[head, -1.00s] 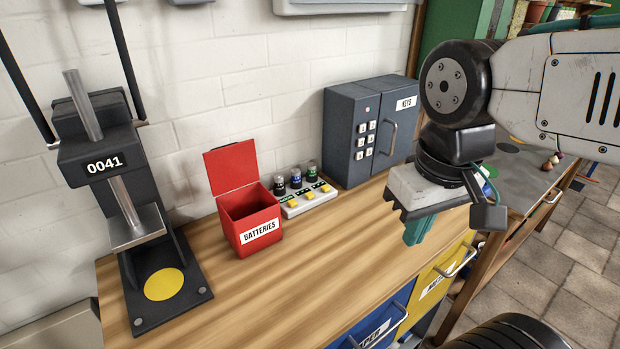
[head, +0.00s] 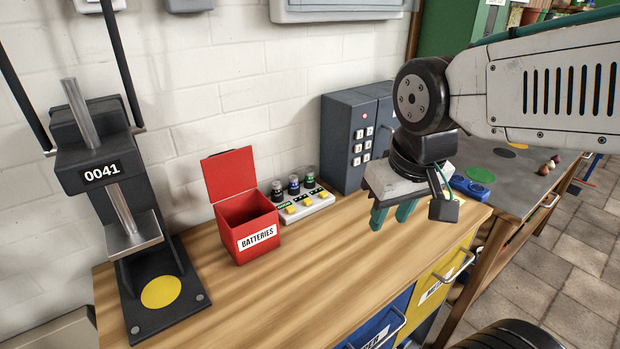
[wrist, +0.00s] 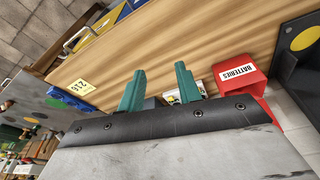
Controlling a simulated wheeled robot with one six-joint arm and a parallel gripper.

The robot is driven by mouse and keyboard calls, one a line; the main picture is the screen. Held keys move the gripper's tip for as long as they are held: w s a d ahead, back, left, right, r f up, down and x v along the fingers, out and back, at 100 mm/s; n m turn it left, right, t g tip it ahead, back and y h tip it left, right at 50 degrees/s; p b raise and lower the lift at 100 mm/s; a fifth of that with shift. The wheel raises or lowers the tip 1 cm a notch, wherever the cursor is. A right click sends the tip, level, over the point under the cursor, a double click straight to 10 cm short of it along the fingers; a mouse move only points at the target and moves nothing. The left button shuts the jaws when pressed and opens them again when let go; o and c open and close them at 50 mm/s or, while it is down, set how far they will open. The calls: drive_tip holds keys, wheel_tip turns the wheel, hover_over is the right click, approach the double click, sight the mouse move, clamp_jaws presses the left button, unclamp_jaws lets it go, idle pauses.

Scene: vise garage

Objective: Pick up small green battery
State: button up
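The small green battery (head: 309,182) stands upright at the right end of a white charger (head: 303,206). A blue battery (head: 293,185) and a black one (head: 277,190) stand to its left. My gripper (head: 390,220) is over the wooden bench, right of the charger, pointing down, empty. In the wrist view my gripper (wrist: 160,70) has its two green fingers apart. Part of the charger (wrist: 172,97) shows between and behind them; I cannot make out the green battery there.
An open red batteries box (head: 250,228) stands left of the charger. A dark key cabinet (head: 350,145) stands behind my gripper. A black press (head: 125,190) is at far left. The front bench top (head: 270,300) is clear. A yellow note (wrist: 80,88) lies at left in the wrist view.

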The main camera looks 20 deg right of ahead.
drive_tip(key=w+d+f+t, duration=0.1)
drive_tip(key=w+f+t, duration=0.15)
drive_tip(key=w, duration=0.65)
drive_tip(key=w+d+f+t, duration=0.1)
drive_tip(key=w+f+t, duration=0.15)
drive_tip(key=w, duration=0.65)
drive_tip(key=n+t, duration=0.1)
drive_tip(key=t, duration=0.3)
approach(310, 170)
drive_tip(key=shift+y, duration=0.4)
drive_tip(key=w+f, duration=0.3)
drive_tip(key=shift+w+d+f, duration=0.1)
drive_tip(key=x, duration=0.8)
drive_tip(key=shift+w+d+r, duration=0.1)
drive_tip(key=shift+w+r, duration=0.1)
drive_tip(key=shift+r, duration=0.2)
clamp_jaws()
drive_tip(key=shift+r, duration=0.15)
